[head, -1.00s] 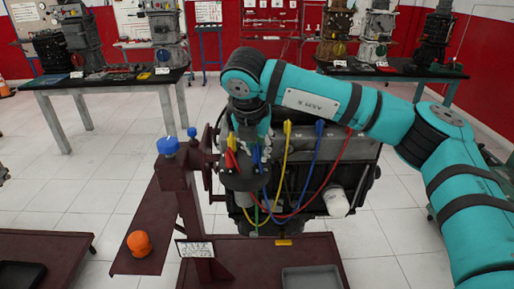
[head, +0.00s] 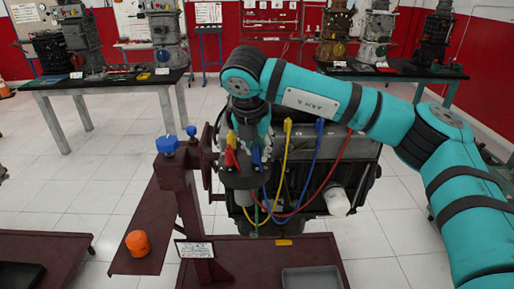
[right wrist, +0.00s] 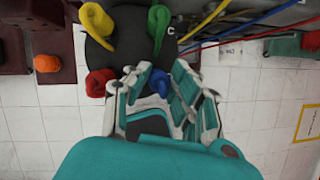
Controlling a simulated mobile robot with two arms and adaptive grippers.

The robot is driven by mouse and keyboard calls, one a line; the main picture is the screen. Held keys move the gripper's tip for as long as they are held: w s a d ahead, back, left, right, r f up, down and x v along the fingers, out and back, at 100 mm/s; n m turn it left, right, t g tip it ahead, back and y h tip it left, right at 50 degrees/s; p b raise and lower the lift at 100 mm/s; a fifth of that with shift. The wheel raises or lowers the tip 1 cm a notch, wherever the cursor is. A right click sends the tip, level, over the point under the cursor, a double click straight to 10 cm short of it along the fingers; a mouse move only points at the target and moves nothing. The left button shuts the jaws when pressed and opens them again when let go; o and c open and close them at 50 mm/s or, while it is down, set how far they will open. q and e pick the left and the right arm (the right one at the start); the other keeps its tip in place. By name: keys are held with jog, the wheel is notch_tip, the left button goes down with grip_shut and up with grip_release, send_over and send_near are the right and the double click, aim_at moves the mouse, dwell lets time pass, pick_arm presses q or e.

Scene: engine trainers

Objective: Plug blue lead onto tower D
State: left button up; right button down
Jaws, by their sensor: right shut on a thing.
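In the right wrist view the dark cap (right wrist: 122,50) carries red, yellow and green (right wrist: 158,24) boots, and a letter C shows beside the green one. My right gripper (right wrist: 152,82) is shut on the blue boot (right wrist: 159,82) of the blue lead (head: 315,150), at the cap's near edge. The fingers hide the boot's lower end and the tower under it, so I cannot tell whether they touch. My left gripper is out of view.
A blue knob (head: 167,146) tops the stand's post at left. An orange cap-like part (head: 138,243) and a grey tray (head: 311,280) lie on the maroon surfaces.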

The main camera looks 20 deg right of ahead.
jog(key=shift+f+b, duration=0.2)
jog(key=shift+b, duration=0.15)
dwell(0.6)
dwell(0.3)
jog(key=shift+r+n+t+y+p, duration=0.3)
jog(key=shift+r+n+y+p, duration=0.35)
jog(key=shift+r+n, duration=1.35)
jog(key=shift+r+n+y+p, duration=0.45)
jog(key=shift+r+n+p, duration=0.35)
jog(key=shift+r, duration=0.85)
jog(key=shift+b, duration=0.4)
jog(key=shift+f, duration=0.2)
